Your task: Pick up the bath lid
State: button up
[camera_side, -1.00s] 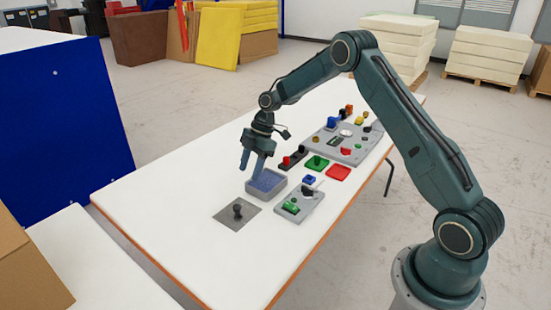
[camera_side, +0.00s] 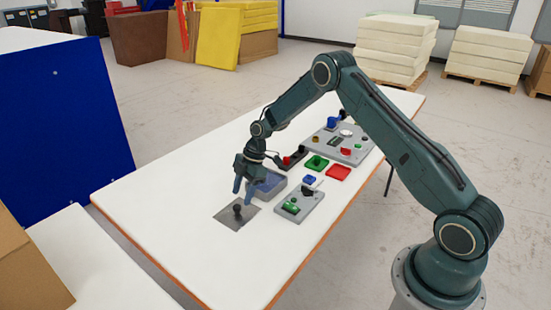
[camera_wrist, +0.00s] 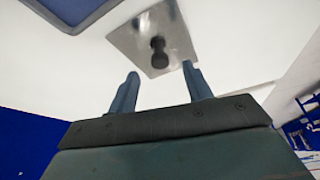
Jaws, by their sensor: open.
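The bath lid (camera_side: 228,219) is a flat grey metal plate with a dark knob (camera_side: 238,208) standing up from its middle. It lies flat on the white table. In the wrist view the lid (camera_wrist: 180,38) is ahead of my fingers, with its knob (camera_wrist: 158,52) seen between the lines of the two fingers. My gripper (camera_side: 243,200) is open and empty, pointing down above the lid near the knob. In the wrist view my gripper (camera_wrist: 160,82) shows both fingers apart with nothing between them. The grey bath (camera_side: 276,183) with blue contents is just behind, partly hidden by my gripper.
A grey fixture with a green part (camera_side: 291,206) stands right of the lid. Green (camera_side: 317,164) and red (camera_side: 339,173) trays and a larger grey board (camera_side: 352,155) with several parts lie farther back. The table left and front of the lid is clear.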

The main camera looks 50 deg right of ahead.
aim_at(237, 206)
jog(key=shift+x, duration=2.45)
jog(key=shift+a, duration=0.15)
jog(key=shift+r, duration=0.1)
grip_shut()
jog(key=shift+w+r, duration=0.1)
jog(key=shift+r, duration=0.05)
notch_tip(237, 206, up, 20)
